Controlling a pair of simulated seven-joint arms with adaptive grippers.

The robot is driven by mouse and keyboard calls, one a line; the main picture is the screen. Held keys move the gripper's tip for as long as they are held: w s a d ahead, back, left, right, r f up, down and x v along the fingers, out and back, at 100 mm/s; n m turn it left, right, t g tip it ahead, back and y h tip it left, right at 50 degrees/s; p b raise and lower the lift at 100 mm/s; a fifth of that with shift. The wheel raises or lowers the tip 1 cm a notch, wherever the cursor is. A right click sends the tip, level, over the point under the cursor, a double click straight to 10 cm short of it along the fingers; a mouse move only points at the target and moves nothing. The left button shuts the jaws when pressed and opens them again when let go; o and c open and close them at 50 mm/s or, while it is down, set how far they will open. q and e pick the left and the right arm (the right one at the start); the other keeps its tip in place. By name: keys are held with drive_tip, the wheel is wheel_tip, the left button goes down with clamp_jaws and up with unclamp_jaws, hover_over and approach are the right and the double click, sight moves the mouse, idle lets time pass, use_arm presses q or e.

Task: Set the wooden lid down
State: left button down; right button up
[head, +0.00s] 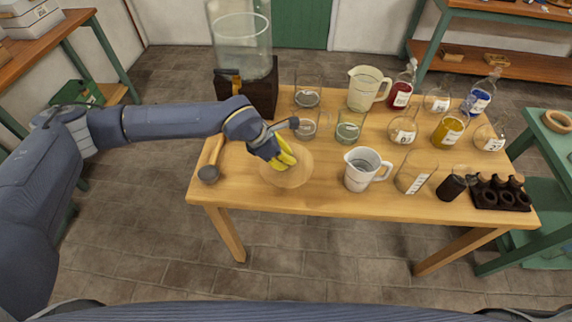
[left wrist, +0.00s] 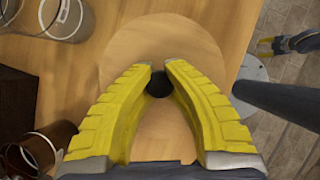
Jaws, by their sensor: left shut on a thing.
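The wooden lid (head: 288,176) is a pale round disc at the left part of the wooden table, near its front edge. My left gripper (head: 287,158) has yellow fingers and is over the lid. In the left wrist view its fingertips (left wrist: 159,82) are shut on the lid's small dark knob, with the disc (left wrist: 165,42) lying flat beneath. I cannot tell whether the lid touches the table or is slightly above it. My right gripper (left wrist: 264,46) shows small at the upper right of the left wrist view, apparently open and empty, off the table.
A mallet (head: 209,172) lies left of the lid. A glass tank (head: 240,38) on a dark base stands behind. A white jug (head: 362,170) and beakers (head: 349,128) stand to the right. Flasks, bottles and a dark rack (head: 500,198) fill the right side.

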use_arm(q)
drive_tip(key=shift+f, duration=1.7)
drive_tip(key=c, duration=1.4)
unclamp_jaws()
drive_tip(key=shift+f, duration=0.1)
drive_tip(key=v, duration=1.2)
